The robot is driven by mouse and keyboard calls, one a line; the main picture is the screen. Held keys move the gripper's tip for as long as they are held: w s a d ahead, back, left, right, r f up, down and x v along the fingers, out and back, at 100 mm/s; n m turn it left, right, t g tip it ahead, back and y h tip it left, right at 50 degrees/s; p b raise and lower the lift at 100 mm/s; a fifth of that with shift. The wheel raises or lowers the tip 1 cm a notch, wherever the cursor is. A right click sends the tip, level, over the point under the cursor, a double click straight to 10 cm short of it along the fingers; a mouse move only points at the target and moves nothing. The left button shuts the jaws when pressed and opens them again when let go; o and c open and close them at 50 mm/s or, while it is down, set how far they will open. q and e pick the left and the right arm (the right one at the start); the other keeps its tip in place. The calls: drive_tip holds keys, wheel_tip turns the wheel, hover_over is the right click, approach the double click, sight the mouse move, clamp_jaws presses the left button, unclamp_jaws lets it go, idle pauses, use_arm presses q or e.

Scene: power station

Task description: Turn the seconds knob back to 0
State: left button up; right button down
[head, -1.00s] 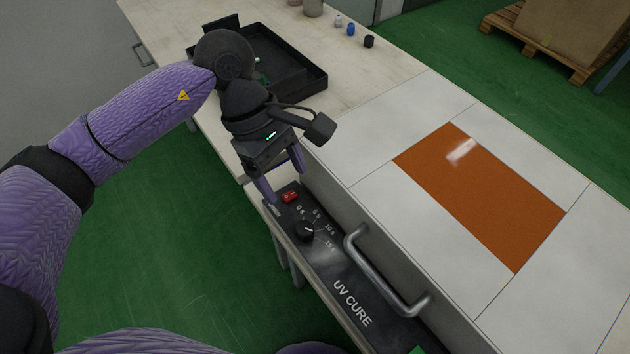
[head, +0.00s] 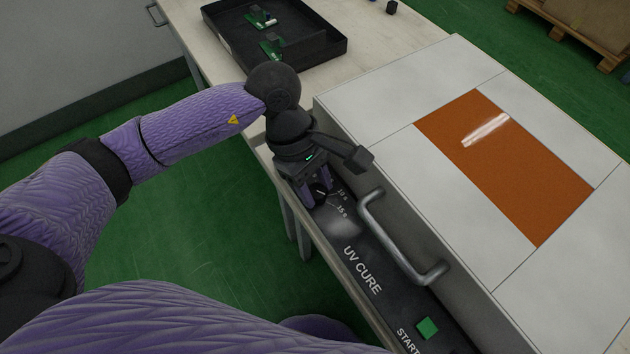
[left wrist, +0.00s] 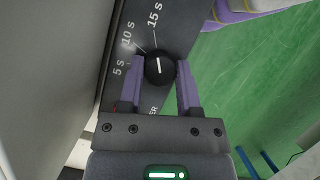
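The seconds knob (left wrist: 159,70) is round and black with a white pointer line, on the dark UV CURE panel (head: 377,283). In the left wrist view its pointer is directed roughly at the 15 s mark. My left gripper (left wrist: 161,66) has its two purple fingers around the knob, one on each side. The fingers look open with very narrow gaps; contact is hard to make out. In the head view the knob (head: 320,193) is partly hidden by the left gripper (head: 315,192), which also covers the lower marks. My right gripper is not in view.
A curved metal handle (head: 385,245) stands out close beside the panel, right of my left gripper. A green START button (head: 427,328) is farther along the panel. A black tray (head: 328,56) with green boards lies on the table behind.

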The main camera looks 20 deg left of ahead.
use_arm(q)
clamp_jaws()
drive_tip(key=shift+n, duration=0.3)
drive_tip(key=shift+s+r+n+t+h+p, duration=0.1)
drive_tip(key=shift+n+t+h+p, duration=0.35)
drive_tip(key=shift+n, duration=0.75)
drive_tip(key=n+t+p, duration=0.2)
drive_tip(key=n, duration=0.2)
drive_tip(key=shift+y, duration=0.25)
drive_tip(key=shift+n, duration=0.3)
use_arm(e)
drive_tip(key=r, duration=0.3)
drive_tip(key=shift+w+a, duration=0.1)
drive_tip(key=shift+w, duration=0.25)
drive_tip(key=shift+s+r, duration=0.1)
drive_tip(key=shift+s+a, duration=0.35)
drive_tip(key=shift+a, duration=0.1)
